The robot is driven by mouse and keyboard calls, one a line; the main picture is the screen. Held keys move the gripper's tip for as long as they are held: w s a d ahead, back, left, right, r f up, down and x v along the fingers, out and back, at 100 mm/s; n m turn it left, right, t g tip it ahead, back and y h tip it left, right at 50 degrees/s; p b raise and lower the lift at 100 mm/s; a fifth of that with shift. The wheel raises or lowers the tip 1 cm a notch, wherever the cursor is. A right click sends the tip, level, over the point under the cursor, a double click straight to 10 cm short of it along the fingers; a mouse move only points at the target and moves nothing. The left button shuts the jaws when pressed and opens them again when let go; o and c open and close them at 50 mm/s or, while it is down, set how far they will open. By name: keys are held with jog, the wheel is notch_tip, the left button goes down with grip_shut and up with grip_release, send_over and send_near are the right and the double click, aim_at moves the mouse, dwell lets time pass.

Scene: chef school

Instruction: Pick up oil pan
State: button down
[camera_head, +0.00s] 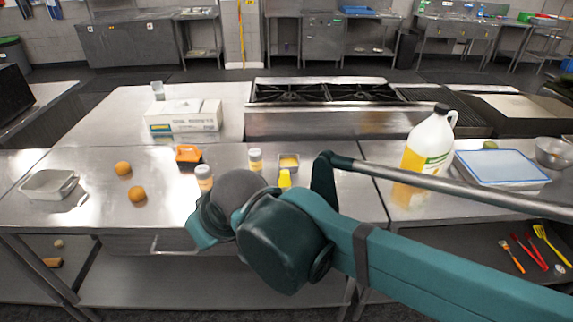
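A shallow light-grey metal pan (49,185) with a handle at its right side rests on the left part of the steel counter. It is the only thing here that looks like the oil pan, though I cannot confirm what it holds. My arm reaches in from the right and ends near the counter's middle front, well to the right of the pan and apart from it. My gripper's fingers do not show; the wrist links hide that end.
Two orange round items (137,193) lie right of the pan. A large oil jug (428,147) and a blue-lidded container (500,167) stand at right. A stove (315,122) is behind.

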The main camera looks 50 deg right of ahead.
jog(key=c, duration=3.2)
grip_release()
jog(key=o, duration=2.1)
